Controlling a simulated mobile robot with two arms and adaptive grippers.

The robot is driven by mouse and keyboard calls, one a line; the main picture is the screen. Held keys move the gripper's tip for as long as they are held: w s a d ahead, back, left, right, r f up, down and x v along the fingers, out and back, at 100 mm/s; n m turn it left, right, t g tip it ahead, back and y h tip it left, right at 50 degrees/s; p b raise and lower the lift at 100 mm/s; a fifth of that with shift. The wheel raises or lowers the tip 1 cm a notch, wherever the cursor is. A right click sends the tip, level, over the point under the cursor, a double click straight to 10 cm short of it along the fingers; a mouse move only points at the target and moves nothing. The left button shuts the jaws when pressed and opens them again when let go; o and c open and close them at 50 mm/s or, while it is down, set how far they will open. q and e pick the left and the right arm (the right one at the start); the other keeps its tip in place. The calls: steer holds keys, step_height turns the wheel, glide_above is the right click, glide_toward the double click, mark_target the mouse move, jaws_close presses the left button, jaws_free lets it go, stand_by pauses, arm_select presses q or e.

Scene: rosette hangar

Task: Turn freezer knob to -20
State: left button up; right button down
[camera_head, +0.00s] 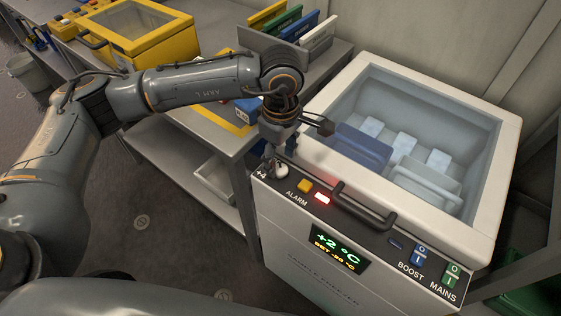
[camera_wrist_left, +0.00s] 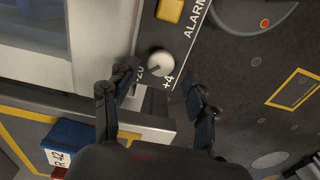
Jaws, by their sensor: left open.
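The freezer knob (camera_head: 281,169) is a small white dial at the left end of the freezer's dark control strip, beside a "+4" mark. In the left wrist view the knob (camera_wrist_left: 160,63) shows a short dark pointer mark aimed to the lower left, towards the "20" label; the exact setting is hard to read. My left gripper (camera_head: 298,142) is open and empty above the knob. In the wrist view its two fingers (camera_wrist_left: 162,88) stand apart on either side below the knob, not closed on it. The freezer display (camera_head: 338,249) reads +2 °C, with a smaller SET line, apparently -20 °C.
BOOST (camera_head: 418,254) and MAINS (camera_head: 452,275) switches are farther right. A workbench (camera_head: 190,125) with a blue box adjoins the freezer's left side.

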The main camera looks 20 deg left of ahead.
mark_target(280, 169)
arm_select(q)
steer(key=shift+s+r, duration=0.1)
steer(key=shift+r, duration=2.6)
steer(key=shift+s+f, duration=0.1)
